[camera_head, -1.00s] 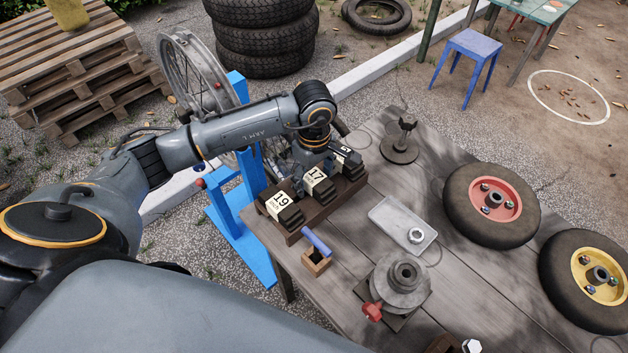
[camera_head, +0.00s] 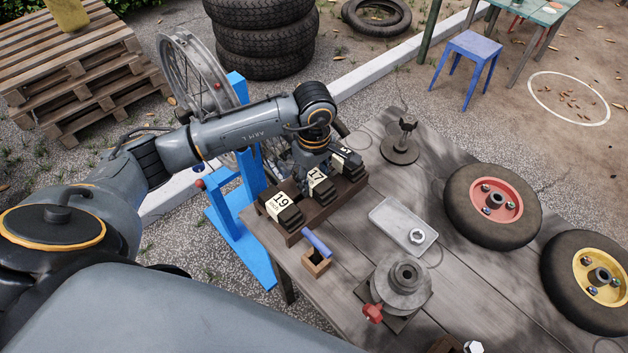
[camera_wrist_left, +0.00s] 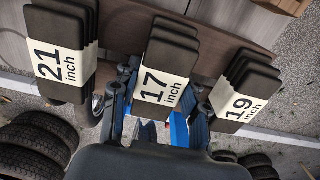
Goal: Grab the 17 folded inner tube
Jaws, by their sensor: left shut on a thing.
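The 17 folded inner tube (camera_head: 321,184) is a black folded bundle with a white paper band marked 17. It sits in the wooden rack (camera_head: 325,208) between the bundles marked 19 (camera_head: 284,208) and 21 (camera_head: 347,160). My left gripper (camera_head: 308,172) is at the banded end of the 17 bundle and partly hidden behind it. In the left wrist view the 17 bundle (camera_wrist_left: 167,65) lies between the two fingers of my left gripper (camera_wrist_left: 155,105), which are shut on it. My right gripper is not in view.
The 21 bundle (camera_wrist_left: 62,50) and 19 bundle (camera_wrist_left: 245,88) stand close on either side of the fingers. A blue stand (camera_head: 240,230) is beside the table.

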